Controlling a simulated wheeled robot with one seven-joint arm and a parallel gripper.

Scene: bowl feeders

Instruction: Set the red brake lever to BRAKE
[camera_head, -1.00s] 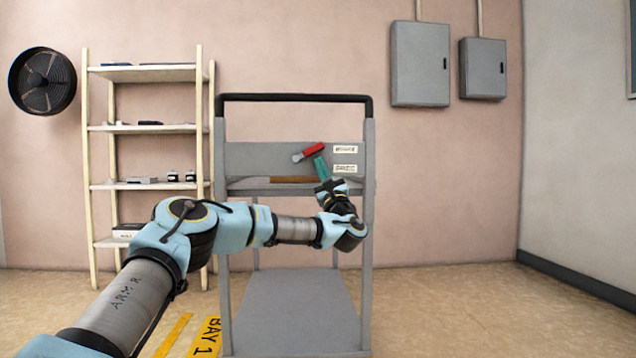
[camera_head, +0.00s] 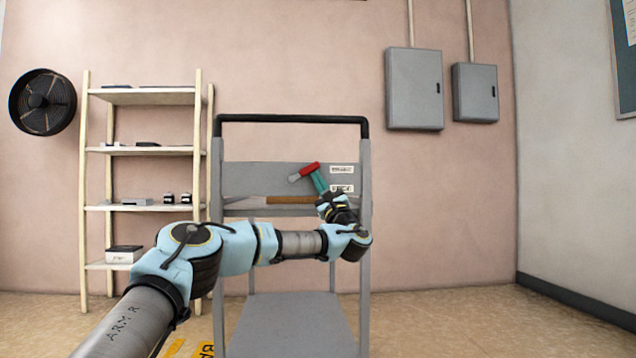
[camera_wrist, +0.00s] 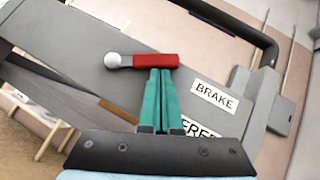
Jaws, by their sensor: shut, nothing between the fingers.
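The red brake lever (camera_head: 310,169) is on the grey panel of a cart, with a silver ball end at its left. In the head view it tilts up to the right. It also shows in the wrist view (camera_wrist: 155,61), its free end to the right, toward the BRAKE label (camera_wrist: 215,96). My gripper (camera_head: 316,174) has green fingers, shut together with nothing between them. Their tips (camera_wrist: 155,72) are right at the lever's lower side and seem to touch it. The lower label (camera_head: 342,189), partly read as FREE, is partly hidden by my gripper in the wrist view.
The grey cart has a black handle bar (camera_head: 290,119) above the panel and a wooden-looking strip (camera_head: 290,200) below the lever. A shelf (camera_head: 140,151) stands left of it. Grey wall boxes (camera_head: 414,88) hang at upper right. Floor at right is clear.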

